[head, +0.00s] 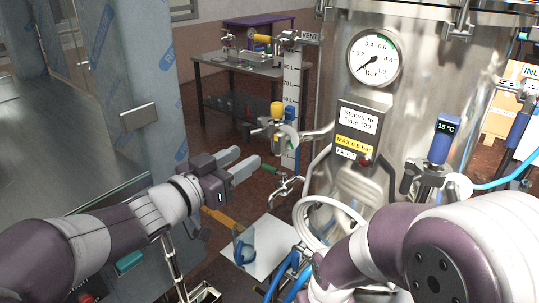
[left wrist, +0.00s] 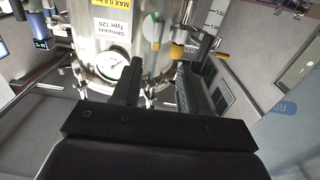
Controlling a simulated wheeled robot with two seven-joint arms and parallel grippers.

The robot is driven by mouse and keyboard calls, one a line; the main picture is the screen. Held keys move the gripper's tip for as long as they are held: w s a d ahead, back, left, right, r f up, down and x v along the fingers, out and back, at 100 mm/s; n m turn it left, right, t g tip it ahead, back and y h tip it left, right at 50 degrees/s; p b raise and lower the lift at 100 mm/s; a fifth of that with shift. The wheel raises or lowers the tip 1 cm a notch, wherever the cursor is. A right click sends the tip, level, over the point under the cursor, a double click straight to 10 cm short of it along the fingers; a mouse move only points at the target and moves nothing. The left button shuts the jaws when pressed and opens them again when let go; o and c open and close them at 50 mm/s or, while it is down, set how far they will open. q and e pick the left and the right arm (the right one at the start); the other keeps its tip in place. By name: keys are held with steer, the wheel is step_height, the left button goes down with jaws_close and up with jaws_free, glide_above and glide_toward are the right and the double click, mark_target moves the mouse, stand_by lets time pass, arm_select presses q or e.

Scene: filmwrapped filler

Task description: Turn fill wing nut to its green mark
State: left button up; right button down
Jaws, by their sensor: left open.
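A valve fitting (head: 275,130) with grey metal parts and a pale disc stands at the left side of the steel tank (head: 445,65). I take the fill wing nut to be on it, but its wings are too small to make out. A yellow knob (head: 277,109) tops the fitting; it also shows in the left wrist view (left wrist: 177,51). There, a pale disc (left wrist: 153,32) bears a green mark. My left gripper (head: 249,156) is open and empty, below and left of the fitting, apart from it. My right arm crosses the lower right; its gripper is out of view.
A pressure gauge (head: 374,57) and a label plate (head: 357,131) are on the tank front. A green-handled tap (head: 270,168) sits just right of my left gripper. A grey pillar (head: 130,75) stands left, a workbench (head: 250,72) behind.

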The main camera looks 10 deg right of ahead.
mark_target(276, 140)
arm_select(q)
steer(key=x, duration=0.9)
steer(key=shift+d+r+p, duration=0.1)
steer(key=shift+d+p, duration=0.15)
steer(key=shift+p, duration=0.05)
steer(key=shift+w+d, duration=0.15)
steer(key=shift+d, duration=0.35)
steer(key=shift+a, duration=0.1)
jaws_close()
